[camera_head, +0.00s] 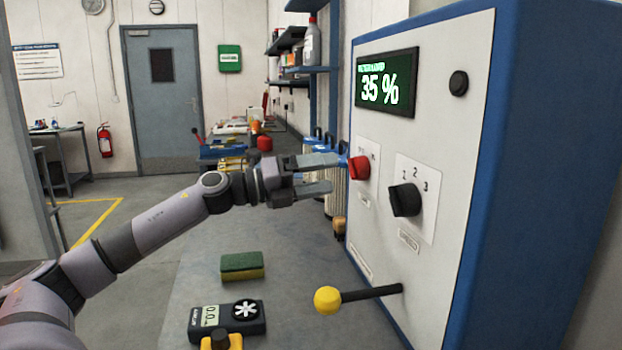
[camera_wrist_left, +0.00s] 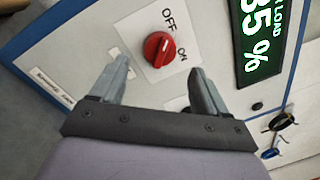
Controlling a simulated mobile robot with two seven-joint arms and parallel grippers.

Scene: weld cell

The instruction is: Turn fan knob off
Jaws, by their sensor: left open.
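A red knob (camera_head: 359,168) sits on the white front of the control cabinet (camera_head: 450,215). In the left wrist view the red knob (camera_wrist_left: 158,49) has a white plate marked OFF and ON; I cannot tell which mark it points to. A black knob (camera_head: 404,200) with a plate marked 1, 2, 3 is to its lower right. The small labels under the knobs are unreadable, so I cannot tell which is the fan's. My left gripper (camera_head: 333,174) is open and empty, its fingers pointing at the red knob, seemingly just short of it. My right gripper is not in view.
A lever with a yellow ball (camera_head: 327,300) sticks out low from the cabinet. A display (camera_head: 387,83) reads 35 %. A green and yellow sponge (camera_head: 242,265) and a black meter (camera_head: 227,319) lie on the grey bench below my arm. Blue-topped cylinders stand behind the gripper.

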